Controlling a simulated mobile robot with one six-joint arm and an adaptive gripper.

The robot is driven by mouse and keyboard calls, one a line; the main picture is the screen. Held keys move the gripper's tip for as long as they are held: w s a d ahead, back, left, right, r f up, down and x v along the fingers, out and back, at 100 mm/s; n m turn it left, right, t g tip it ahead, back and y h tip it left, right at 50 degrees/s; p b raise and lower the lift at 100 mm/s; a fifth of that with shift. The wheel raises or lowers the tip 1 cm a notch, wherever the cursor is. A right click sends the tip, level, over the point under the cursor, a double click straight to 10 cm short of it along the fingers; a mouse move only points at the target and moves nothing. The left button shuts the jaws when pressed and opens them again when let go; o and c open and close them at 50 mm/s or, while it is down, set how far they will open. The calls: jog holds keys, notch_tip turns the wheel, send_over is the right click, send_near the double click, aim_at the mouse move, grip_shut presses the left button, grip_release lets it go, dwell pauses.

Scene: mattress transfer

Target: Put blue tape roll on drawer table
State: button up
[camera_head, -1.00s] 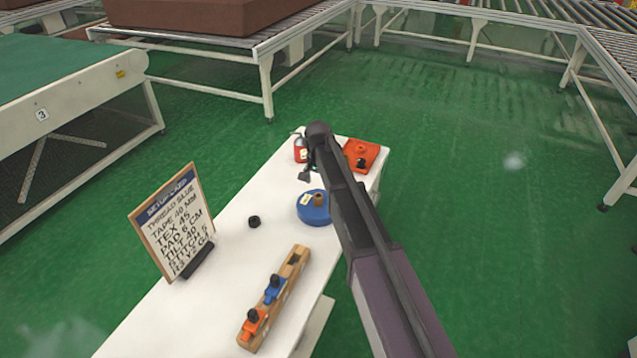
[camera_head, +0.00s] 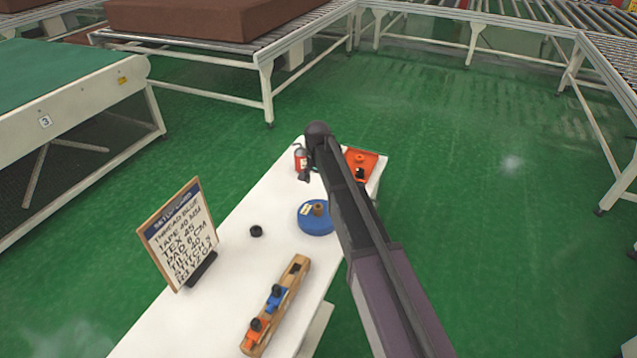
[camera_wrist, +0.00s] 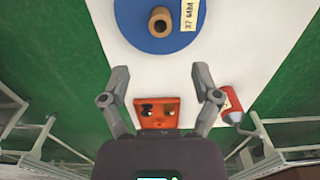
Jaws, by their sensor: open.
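The blue tape roll (camera_head: 314,222), a flat blue disc with a brown core and a pale label, lies flat on the white table (camera_head: 215,318). In the wrist view the roll (camera_wrist: 135,32) is at the top, beyond my fingertips and apart from them. My gripper (camera_wrist: 160,82) is open and empty, its two fingers spread above the table. In the head view my arm hides most of the gripper. I cannot tell whether the white table is the drawer table; a lower white part shows at its right side.
A sign board (camera_head: 178,235), a black ring (camera_head: 256,231) and a wooden block (camera_head: 292,285) with orange and blue pieces stand on the table. A red bottle (camera_head: 299,160) and an orange tray (camera_head: 366,160) are at its far end. Conveyors stand beyond the green floor.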

dwell(0.6)
jog(key=s+d+n, duration=0.4)
jog(key=s+d, duration=1.9)
jog(key=s, duration=0.2)
jog(key=shift+s+d, duration=0.25)
jog(key=shift+d, duration=0.05)
